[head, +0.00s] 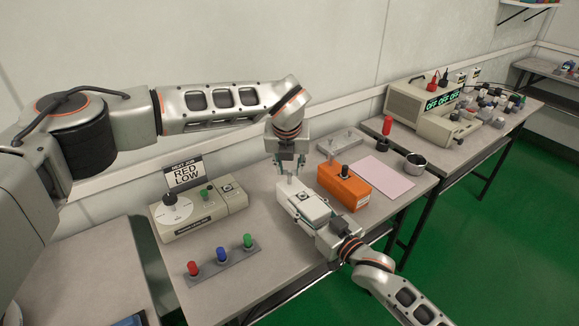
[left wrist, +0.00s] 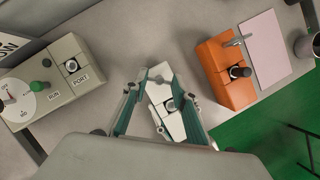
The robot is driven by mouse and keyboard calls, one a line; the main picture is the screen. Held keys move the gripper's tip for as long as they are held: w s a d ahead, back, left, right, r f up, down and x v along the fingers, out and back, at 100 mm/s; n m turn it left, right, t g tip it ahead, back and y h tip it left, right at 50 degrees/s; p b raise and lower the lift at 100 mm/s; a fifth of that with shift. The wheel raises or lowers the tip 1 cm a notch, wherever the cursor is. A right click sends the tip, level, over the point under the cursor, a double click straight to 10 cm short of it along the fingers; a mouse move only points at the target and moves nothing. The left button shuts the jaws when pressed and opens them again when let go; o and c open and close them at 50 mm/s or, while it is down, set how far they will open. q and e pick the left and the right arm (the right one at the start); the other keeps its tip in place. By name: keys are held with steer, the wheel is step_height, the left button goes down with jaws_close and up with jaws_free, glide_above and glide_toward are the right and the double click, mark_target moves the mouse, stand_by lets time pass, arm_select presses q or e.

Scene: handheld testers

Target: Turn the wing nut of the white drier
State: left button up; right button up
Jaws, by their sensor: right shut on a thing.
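The white drier (head: 300,206) is a small white box above the front part of the middle table. My right gripper (head: 322,222) comes from the lower right and is shut on its near end. My left gripper (head: 289,174) points down over the drier's far end, its fingers apart with nothing seen between them. In the left wrist view the white drier (left wrist: 160,92) lies below and between the open left fingers (left wrist: 153,72). A dark round part in a square fitting shows on its top there. I cannot make out the wing nut's shape or angle.
An orange handheld box (head: 343,186) with a black knob stands close right of the drier. A beige tester (head: 190,222) with a dial is on the left, below a "RED LOW" sign (head: 186,172). A rack with red, blue and green pegs (head: 222,262) lies in front. A pink sheet (head: 383,179) lies right.

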arm_select(q)
steer(key=m+h, duration=0.1)
steer(key=m, duration=0.2)
steer(key=shift+a+m+g, duration=0.15)
steer(key=shift+m+g, duration=0.15)
steer(key=shift+m, duration=0.1)
steer(key=m+h, duration=0.1)
steer(key=m, duration=0.1)
steer(key=m+g+h, duration=0.1)
steer(key=m, duration=0.2)
steer(key=shift+w, duration=0.15)
steer(key=m+g, duration=0.1)
steer(key=m, duration=0.2)
steer(key=m+g+h, duration=0.1)
steer(key=m, duration=0.1)
steer(key=shift+w+a+m, duration=0.1)
steer(key=shift+w+m, duration=0.05)
steer(key=shift+m, duration=0.25)
steer(key=shift+w+a+m+g, duration=0.15)
steer(key=shift+m+g, duration=0.45)
steer(key=shift+m, duration=1.5)
steer(key=o, duration=1.1)
